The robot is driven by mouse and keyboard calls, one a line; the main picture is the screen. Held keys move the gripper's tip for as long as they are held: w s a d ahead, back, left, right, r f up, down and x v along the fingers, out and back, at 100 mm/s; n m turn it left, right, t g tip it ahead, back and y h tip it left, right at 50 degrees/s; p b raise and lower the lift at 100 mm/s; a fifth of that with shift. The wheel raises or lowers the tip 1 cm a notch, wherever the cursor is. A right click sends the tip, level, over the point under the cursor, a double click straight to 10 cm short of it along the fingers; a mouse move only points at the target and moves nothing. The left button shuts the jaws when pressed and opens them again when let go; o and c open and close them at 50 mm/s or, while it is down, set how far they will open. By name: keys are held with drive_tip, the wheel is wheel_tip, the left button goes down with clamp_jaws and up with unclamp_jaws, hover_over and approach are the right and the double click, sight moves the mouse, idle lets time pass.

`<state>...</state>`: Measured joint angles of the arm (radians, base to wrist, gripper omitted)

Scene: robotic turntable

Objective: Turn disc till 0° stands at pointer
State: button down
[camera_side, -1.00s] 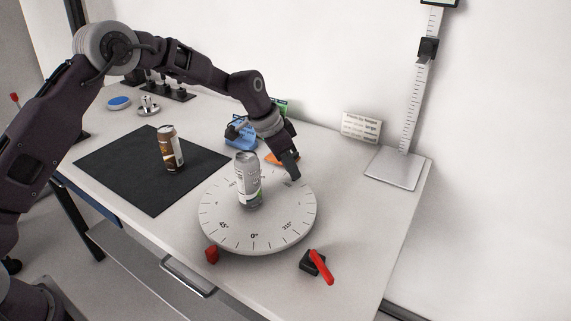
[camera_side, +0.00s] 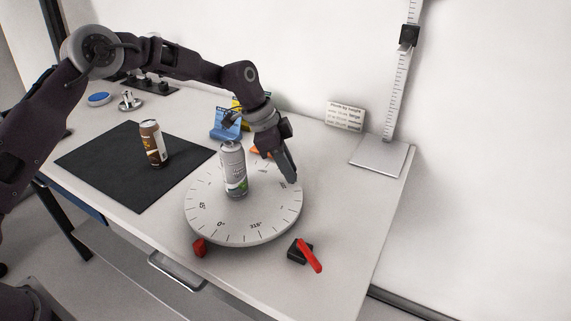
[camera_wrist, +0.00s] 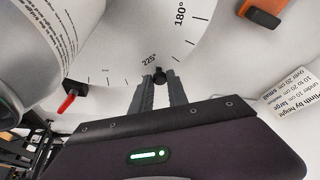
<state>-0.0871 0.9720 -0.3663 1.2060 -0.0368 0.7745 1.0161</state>
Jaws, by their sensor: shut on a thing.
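The pale grey disc (camera_side: 270,222) lies on the table, with degree marks around its rim. Its 0° label (camera_side: 221,224) is at the front left, close to the red pointer (camera_side: 199,247) at the rim; I cannot tell if they line up exactly. The 45° label is left of it, 315° to its right. My gripper (camera_side: 292,178) is at the disc's right-back edge. In the wrist view my gripper (camera_wrist: 160,82) is shut on a small dark knob (camera_wrist: 160,75) near the 225° label (camera_wrist: 149,60). A grey can (camera_side: 233,170) stands upright on the disc.
A black block with a red handle (camera_side: 310,257) stands right of the disc's front. A brown can (camera_side: 153,145) stands on the black mat (camera_side: 95,170). Behind are blue and orange items, a sign (camera_side: 346,115) and a height gauge (camera_side: 378,155).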

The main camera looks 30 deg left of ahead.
drive_tip(key=shift+s+d+m, duration=0.25)
drive_tip(key=shift+d+m, duration=0.1)
drive_tip(key=shift+m, duration=0.15)
idle(0.4)
drive_tip(key=c, duration=1.3)
unclamp_jaws()
drive_tip(key=shift+s, duration=0.1)
drive_tip(key=v, duration=0.7)
